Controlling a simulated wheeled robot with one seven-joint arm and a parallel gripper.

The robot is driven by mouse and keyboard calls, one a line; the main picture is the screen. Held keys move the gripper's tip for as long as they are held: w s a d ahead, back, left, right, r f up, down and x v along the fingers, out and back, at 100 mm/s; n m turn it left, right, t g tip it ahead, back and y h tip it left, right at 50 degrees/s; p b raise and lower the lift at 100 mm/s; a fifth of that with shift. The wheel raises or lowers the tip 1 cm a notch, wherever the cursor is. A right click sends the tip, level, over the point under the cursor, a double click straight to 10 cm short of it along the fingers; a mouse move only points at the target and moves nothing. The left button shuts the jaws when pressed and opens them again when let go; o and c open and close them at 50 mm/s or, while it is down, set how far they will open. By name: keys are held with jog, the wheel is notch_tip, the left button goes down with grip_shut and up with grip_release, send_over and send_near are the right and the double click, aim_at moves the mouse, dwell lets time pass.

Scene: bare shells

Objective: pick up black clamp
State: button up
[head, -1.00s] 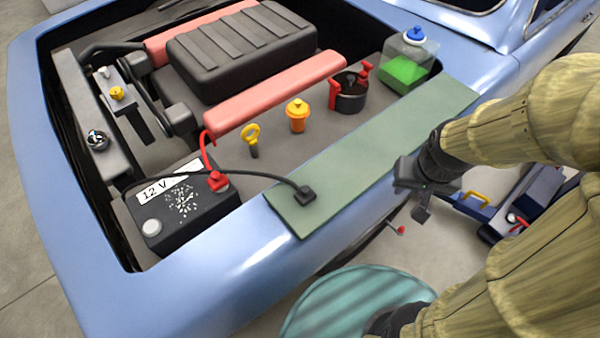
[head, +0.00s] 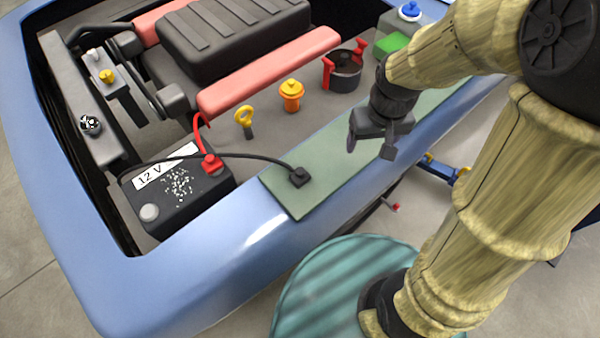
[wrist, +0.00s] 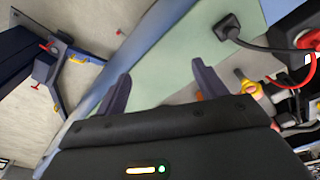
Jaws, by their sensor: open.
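The black clamp (head: 299,177) lies on the green mat (head: 330,160) along the car's fender, near the mat's front left end. A black cable runs from it across the battery. My gripper (head: 370,147) is open and empty above the mat, to the right of the clamp and apart from it. In the wrist view the clamp (wrist: 228,27) shows at the top, above and right of my open fingers (wrist: 160,85).
The 12 V battery (head: 203,202) carries a red clamp (head: 211,163) on its right corner. A yellow-ringed dipstick (head: 245,120), an orange cap (head: 292,95) and a red-handled black pot (head: 345,72) stand behind the mat. A blue jack (head: 445,170) is on the floor.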

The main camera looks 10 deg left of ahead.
jog(key=w+a+r+n+g+p, duration=0.15)
jog(key=a+n, duration=0.25)
jog(key=a, duration=0.6)
jog(key=n+h+p, duration=0.1)
jog(key=n, duration=0.2)
send_over(299, 170)
jog(key=w, duration=0.1)
jog(key=shift+w+a+r+g, duration=0.1)
jog(key=shift+a+r+g, duration=0.1)
jog(key=shift+a+g, duration=0.1)
jog(key=shift+f, duration=0.15)
jog(key=shift+m, duration=0.3)
jog(key=f, duration=0.4)
jog(key=f+p, duration=0.1)
jog(key=f, duration=0.3)
jog(key=s+d+f+p, duration=0.1)
jog(key=f, duration=0.3)
jog(key=shift+s+a+f+p, duration=0.1)
jog(key=shift+f+p, duration=0.4)
jog(key=shift+f, duration=0.8)
jog(key=shift+a+f+p, duration=0.1)
jog(key=shift+f+p, duration=0.4)
jog(key=shift+f, duration=0.75)
